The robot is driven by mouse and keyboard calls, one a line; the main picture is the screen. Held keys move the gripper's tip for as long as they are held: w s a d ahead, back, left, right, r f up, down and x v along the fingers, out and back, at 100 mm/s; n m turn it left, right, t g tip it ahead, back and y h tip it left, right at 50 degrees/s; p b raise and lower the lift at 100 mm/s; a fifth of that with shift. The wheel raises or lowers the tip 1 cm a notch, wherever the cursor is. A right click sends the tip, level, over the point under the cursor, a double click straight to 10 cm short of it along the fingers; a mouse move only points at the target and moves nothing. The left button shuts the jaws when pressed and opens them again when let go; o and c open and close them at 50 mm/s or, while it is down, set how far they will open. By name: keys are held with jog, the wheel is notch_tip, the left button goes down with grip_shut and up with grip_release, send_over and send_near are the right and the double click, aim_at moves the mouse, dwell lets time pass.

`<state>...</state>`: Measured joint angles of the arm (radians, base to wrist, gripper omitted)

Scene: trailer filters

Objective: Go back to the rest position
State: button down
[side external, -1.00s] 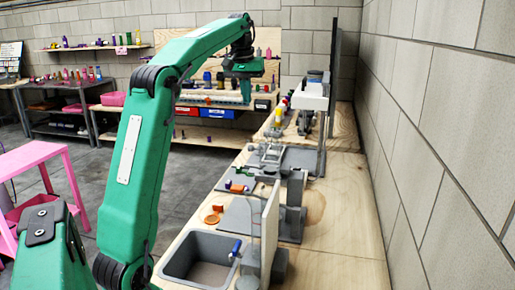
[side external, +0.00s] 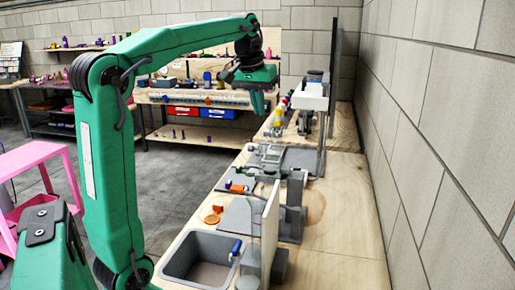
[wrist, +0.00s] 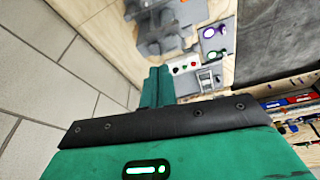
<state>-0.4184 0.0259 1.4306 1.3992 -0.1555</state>
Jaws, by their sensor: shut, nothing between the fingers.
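My gripper (side external: 257,103) hangs at the end of my raised green arm in the side external view, above and left of the far part of the wooden bench (side external: 335,215). In the wrist view my gripper (wrist: 156,72) shows as two green fingers pressed together, with nothing between them. It touches nothing that I can see.
A grey basin (side external: 200,258), a small orange disc (side external: 211,219) and grey fixtures (side external: 292,212) are on the bench. A tall upright panel (side external: 332,75) rises at its far end. A block wall (side external: 450,130) runs along the right. A pink table (side external: 35,155) stands at the left.

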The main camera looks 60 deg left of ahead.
jog(key=s+d+f+m+t+h, duration=0.1)
jog(key=s+d+f+m, duration=0.5)
jog(key=s+d+f, duration=0.9)
jog(key=shift+s+d+f+m+t, duration=0.3)
jog(key=shift+s+d+t, duration=0.55)
jog(key=shift+d, duration=0.35)
